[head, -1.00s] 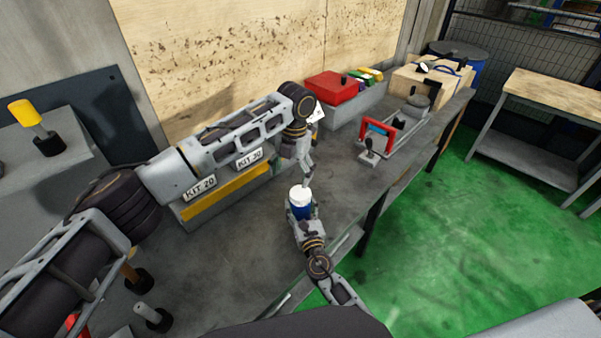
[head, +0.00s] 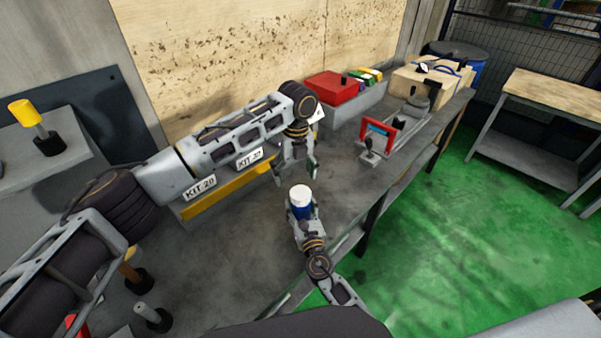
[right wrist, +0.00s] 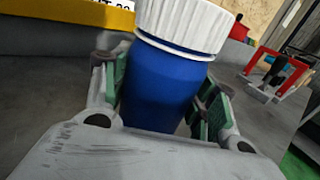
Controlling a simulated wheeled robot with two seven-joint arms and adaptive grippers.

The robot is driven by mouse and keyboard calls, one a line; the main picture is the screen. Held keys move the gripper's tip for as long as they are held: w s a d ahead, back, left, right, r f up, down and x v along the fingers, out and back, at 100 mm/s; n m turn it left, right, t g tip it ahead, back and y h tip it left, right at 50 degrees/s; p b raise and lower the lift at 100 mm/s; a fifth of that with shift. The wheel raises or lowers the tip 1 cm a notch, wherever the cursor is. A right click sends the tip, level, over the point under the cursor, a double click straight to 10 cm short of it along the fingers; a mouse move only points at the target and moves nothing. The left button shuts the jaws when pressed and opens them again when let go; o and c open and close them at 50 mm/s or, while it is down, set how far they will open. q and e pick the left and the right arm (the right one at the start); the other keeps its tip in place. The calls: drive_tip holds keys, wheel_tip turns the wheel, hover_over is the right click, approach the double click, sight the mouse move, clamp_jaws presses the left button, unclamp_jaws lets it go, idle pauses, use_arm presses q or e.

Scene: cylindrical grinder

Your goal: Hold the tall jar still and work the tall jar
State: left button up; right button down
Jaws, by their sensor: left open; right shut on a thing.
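The tall jar (head: 301,203) is blue with a white ribbed lid and stands upright near the front edge of the grey bench. It also shows large in the right wrist view (right wrist: 160,85), its lid (right wrist: 187,22) cut off by the top edge. My right gripper (head: 301,212) is shut on the jar's blue body, with green pads on both sides of it. My left gripper (head: 296,170) is open and empty, above and just behind the jar, apart from the lid.
A yellow-fronted rack labelled KIT 20 (head: 200,188) stands behind and left of the jar. A red-handled fixture (head: 377,135) and a red box (head: 332,86) are farther right. Bare bench lies around the jar. Green floor (head: 450,230) is beyond the bench edge.

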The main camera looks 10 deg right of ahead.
sight(300, 193)
use_arm(q)
drive_tip(key=n, duration=0.6)
drive_tip(key=shift+s+d+r+n, duration=0.1)
drive_tip(key=shift+s+d+n, duration=0.2)
drive_tip(key=shift+d, duration=0.1)
drive_tip(key=n, duration=0.6)
drive_tip(key=shift+s+d+r+n, duration=0.15)
drive_tip(key=shift+d+n, duration=0.1)
drive_tip(key=shift+n, duration=0.15)
drive_tip(key=n, duration=0.6)
drive_tip(key=shift+d+n+h, duration=0.1)
drive_tip(key=shift+n+h, duration=0.2)
drive_tip(key=shift+n, duration=0.1)
drive_tip(key=n, duration=0.3)
drive_tip(key=shift+n, duration=2.1)
drive_tip(key=shift+f, duration=0.2)
drive_tip(key=shift+f, duration=3.85)
drive_tip(key=shift+c, duration=0.3)
